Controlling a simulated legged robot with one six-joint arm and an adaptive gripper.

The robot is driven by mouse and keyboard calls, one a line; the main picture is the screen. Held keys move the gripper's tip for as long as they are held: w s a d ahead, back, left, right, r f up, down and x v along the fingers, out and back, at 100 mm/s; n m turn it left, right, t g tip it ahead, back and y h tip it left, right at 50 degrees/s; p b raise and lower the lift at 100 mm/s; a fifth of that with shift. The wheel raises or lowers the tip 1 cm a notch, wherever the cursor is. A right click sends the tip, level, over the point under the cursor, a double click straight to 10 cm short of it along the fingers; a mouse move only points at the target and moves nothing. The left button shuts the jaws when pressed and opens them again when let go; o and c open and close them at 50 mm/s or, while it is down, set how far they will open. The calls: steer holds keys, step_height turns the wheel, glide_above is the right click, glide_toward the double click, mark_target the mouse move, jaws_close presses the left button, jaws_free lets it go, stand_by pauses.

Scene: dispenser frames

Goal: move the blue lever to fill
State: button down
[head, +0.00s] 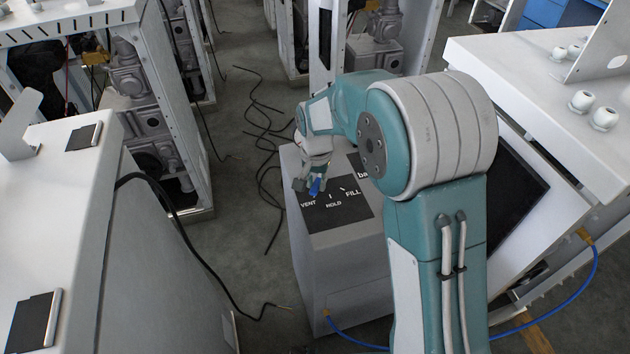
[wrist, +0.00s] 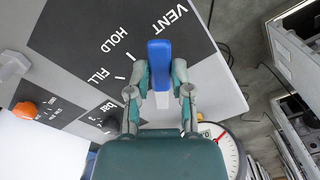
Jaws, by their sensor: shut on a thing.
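The blue lever (wrist: 159,54) stands up between the two fingertips of my gripper (wrist: 160,78) in the wrist view. My gripper is shut on it. In the head view the lever (head: 316,187) is a small blue piece under my gripper (head: 312,180), just above the word VENT. The black label plate (head: 340,218) reads VENT, HOLD and FILL. The lever is at the VENT side, and the FILL mark (wrist: 97,75) lies away from it, past HOLD. The tick marks of HOLD and FILL show. The lever's pivot is hidden by the fingers.
An orange knob (wrist: 25,109) and a round gauge (wrist: 228,145) are on the same cabinet in the wrist view. White cabinets (head: 60,200) stand to the left, and a white bench (head: 540,60) to the right. Black cables (head: 262,130) lie on the floor.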

steer(key=d+n, duration=0.1)
steer(key=n, duration=0.1)
steer(key=d+n, duration=0.1)
steer(key=shift+s+f+n, duration=0.15)
steer(key=shift+s+n, duration=0.2)
steer(key=shift+n, duration=0.05)
steer(key=d+n, duration=0.1)
steer(key=n, duration=0.2)
steer(key=shift+w+d+n, duration=0.1)
steer(key=shift+d+n, duration=0.3)
steer(key=n, duration=0.1)
steer(key=d+n, duration=0.1)
steer(key=n, duration=0.1)
steer(key=shift+w+d, duration=0.3)
steer(key=shift+w, duration=0.1)
steer(key=shift+w+d+f+n, duration=0.1)
steer(key=shift+w+d+n, duration=0.15)
steer(key=shift+n, duration=0.5)
steer(key=shift+w+d+r+n, duration=0.1)
steer(key=shift+w+d+n, duration=0.15)
steer(key=shift+n, duration=0.55)
steer(key=shift+w+d+f+n, duration=0.1)
steer(key=shift+w+d+n, duration=0.15)
steer(key=shift+n, duration=0.5)
steer(key=c, duration=0.5)
jaws_free()
steer(key=shift+w+d, duration=0.1)
steer(key=shift+w, duration=0.05)
